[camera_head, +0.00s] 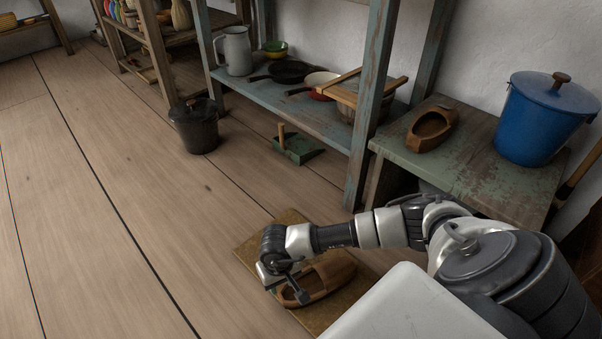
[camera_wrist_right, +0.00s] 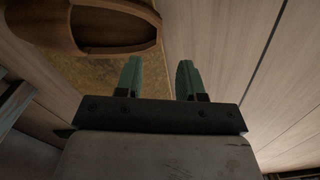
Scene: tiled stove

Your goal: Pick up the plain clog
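A brown wooden clog (camera_head: 334,273) lies on a tan mat (camera_head: 257,230) on the floor; its surface looks plain. My right gripper (camera_head: 285,289) is low at the clog's left end and hides part of it. In the right wrist view the clog (camera_wrist_right: 112,24) is at the upper left, and the two green fingers (camera_wrist_right: 160,63) stand apart with nothing between them, beside the clog. Another brown wooden clog (camera_head: 428,139) rests on the green bench; I cannot make out its decoration. My left gripper is not in view.
The worn bench (camera_head: 478,172) at the right also carries a blue lidded bucket (camera_head: 541,125). A blue-grey shelf (camera_head: 290,106) with pans and a jug stands behind. A dark bucket (camera_head: 196,132) and a green dustpan (camera_head: 296,151) stand on the floor. The floor at left is clear.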

